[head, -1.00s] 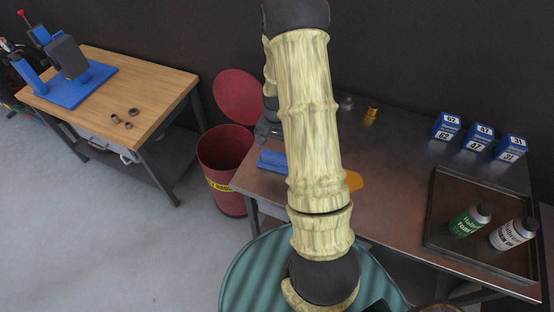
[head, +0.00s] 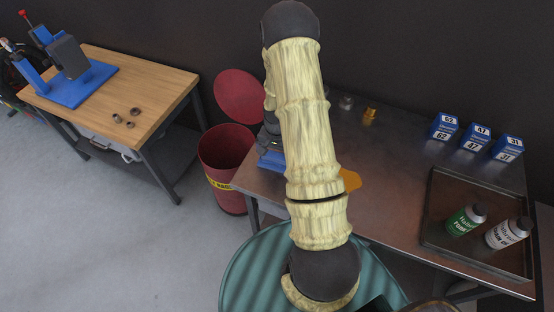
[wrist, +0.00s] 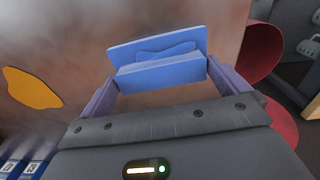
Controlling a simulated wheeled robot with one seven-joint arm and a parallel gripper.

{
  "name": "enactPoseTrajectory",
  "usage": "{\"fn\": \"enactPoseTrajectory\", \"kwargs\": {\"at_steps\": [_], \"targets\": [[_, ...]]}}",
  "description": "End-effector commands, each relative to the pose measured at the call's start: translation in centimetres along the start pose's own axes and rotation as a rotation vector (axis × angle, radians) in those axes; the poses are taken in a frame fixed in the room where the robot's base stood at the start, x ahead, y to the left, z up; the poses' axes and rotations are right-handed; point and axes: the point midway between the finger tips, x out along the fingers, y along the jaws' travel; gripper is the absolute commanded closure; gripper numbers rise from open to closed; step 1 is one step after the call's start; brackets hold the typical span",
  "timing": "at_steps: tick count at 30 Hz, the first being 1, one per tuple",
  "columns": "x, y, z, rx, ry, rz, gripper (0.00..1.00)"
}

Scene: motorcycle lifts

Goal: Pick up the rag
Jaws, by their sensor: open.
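The rag (head: 268,161) looks like a folded blue piece lying on the metal table, left of my arm, partly hidden by my gripper in the head view. In the wrist view the rag (wrist: 162,72) shows a flat back part and a thicker front edge. My gripper (wrist: 163,76) is open, with one finger on either side of the rag's front edge. The fingers look close to its ends; I cannot tell whether they touch it.
An orange flat patch (head: 350,181) lies on the metal table (head: 390,160) beside my arm. A red bin (head: 226,160) with its lid open stands left of the table. A tray (head: 440,252) with two bottles and several blue boxes (head: 477,137) are at right. A brass fitting (head: 369,115) stands behind.

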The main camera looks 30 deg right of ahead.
Motion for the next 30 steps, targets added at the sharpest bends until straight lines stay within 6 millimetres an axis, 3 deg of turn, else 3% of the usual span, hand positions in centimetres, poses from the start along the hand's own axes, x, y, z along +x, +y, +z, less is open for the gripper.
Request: {"fn": "enactPoseTrajectory", "kwargs": {"at_steps": [2, 6, 20, 30], "targets": [[0.0, 0.0, 0.0, 0.000, 0.000, 0.000, 0.02], [0.0, 0.0, 0.0, 0.000, 0.000, 0.000, 0.27], [-1.1, 0.0, -0.1, 0.001, 0.002, -0.001, 0.28], [-6.3, -0.1, -0.1, -0.001, 0.006, -0.003, 0.28]]}}
